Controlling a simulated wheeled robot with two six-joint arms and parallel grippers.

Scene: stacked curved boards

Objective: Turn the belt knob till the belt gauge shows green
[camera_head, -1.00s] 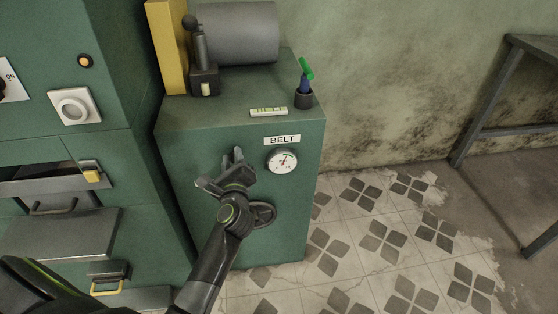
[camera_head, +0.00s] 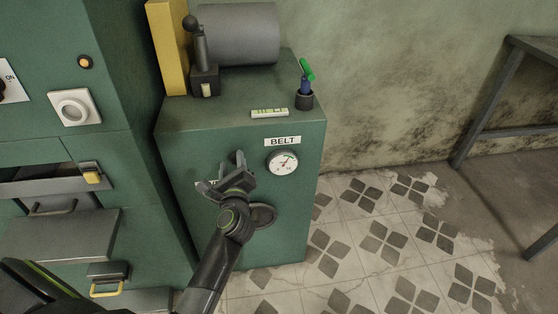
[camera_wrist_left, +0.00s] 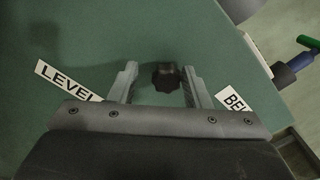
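The belt gauge (camera_head: 282,162) is a white round dial under the BELT label (camera_head: 282,141) on the green cabinet front. Its needle points to the upper right; the dial is too small for me to read its colour zone surely. My left gripper (camera_head: 222,172) is at the cabinet front, left of the gauge. In the left wrist view its fingers (camera_wrist_left: 160,84) are open, with a dark lobed knob (camera_wrist_left: 166,77) between them, nearer the right finger. I cannot tell whether a finger touches it. In the head view the gripper hides this knob. My right gripper is out of view.
A dark handwheel (camera_head: 262,215) sits below the gauge, beside my wrist. A LEVEL label (camera_wrist_left: 66,82) lies left of the knob. A lever (camera_head: 203,70), a level strip (camera_head: 269,112) and a green-topped tool in a cup (camera_head: 304,99) are on the cabinet top. Tiled floor right is clear.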

